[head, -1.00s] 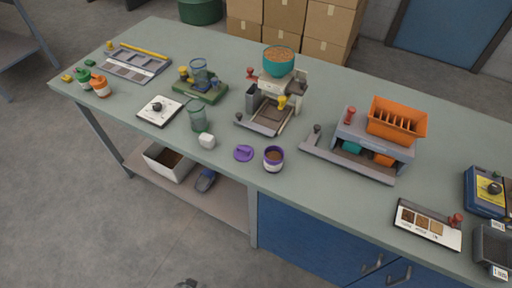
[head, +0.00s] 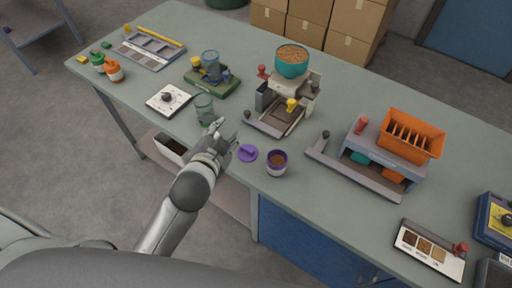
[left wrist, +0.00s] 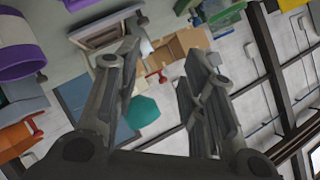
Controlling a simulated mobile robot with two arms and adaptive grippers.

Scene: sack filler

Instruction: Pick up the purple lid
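The purple lid (head: 248,154) lies on the grey-green table near its front edge, with a small knob on top. Just right of it stands a jar (head: 277,162) with a purple rim and brown contents. My left gripper (head: 229,131) is just left of the lid, apart from it, with its fingers spread and empty. In the left wrist view the two fingers (left wrist: 160,85) are wide apart with nothing between them. A purple piece (left wrist: 78,4), probably the lid, is cut off at that view's top edge, and the jar (left wrist: 18,50) is at its left. My right gripper is not in view.
A greenish glass (head: 205,109) stands behind my left gripper. A machine with a teal bowl (head: 291,61) stands behind the lid, and a grey station with an orange bin (head: 408,135) is to the right. The table strip between jar and station is clear.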

